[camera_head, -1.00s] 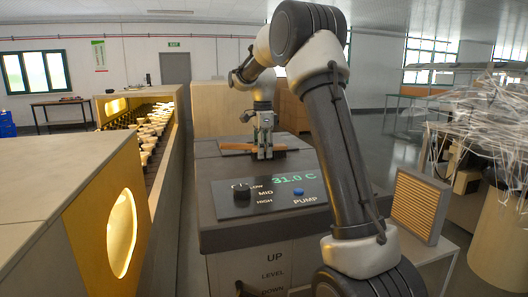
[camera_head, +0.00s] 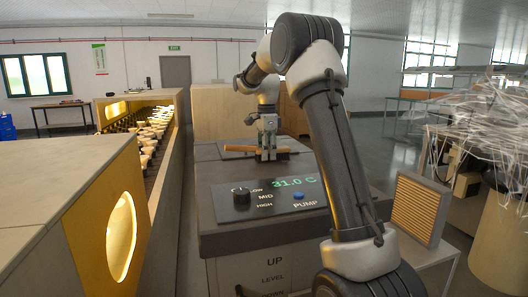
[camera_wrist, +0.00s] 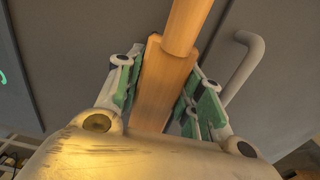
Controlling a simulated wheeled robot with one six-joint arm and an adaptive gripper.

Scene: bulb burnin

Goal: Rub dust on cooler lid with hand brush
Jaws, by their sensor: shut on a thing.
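The hand brush (camera_head: 239,149) has an orange-brown wooden handle and lies roughly level across my gripper. My gripper (camera_head: 267,152) is shut on it, low over the cooler lid (camera_head: 208,154), a dark grey flat top behind the control panel. In the wrist view, the brush's wooden block (camera_wrist: 162,88) sits between the green-padded fingers, and its round handle runs to the top edge. The bristles are hidden, so I cannot tell whether they touch the lid. A grey bar handle (camera_wrist: 246,62) stands out from the lid beside the brush. I cannot make out dust on the lid.
A control panel (camera_head: 270,201) reading 31.0 C, with a knob and a blue pump button, sits at the cooler's front. A lit bulb rack (camera_head: 150,140) runs along the left. A pleated filter (camera_head: 413,208) stands at right. Wrapped clutter (camera_head: 485,115) is at far right.

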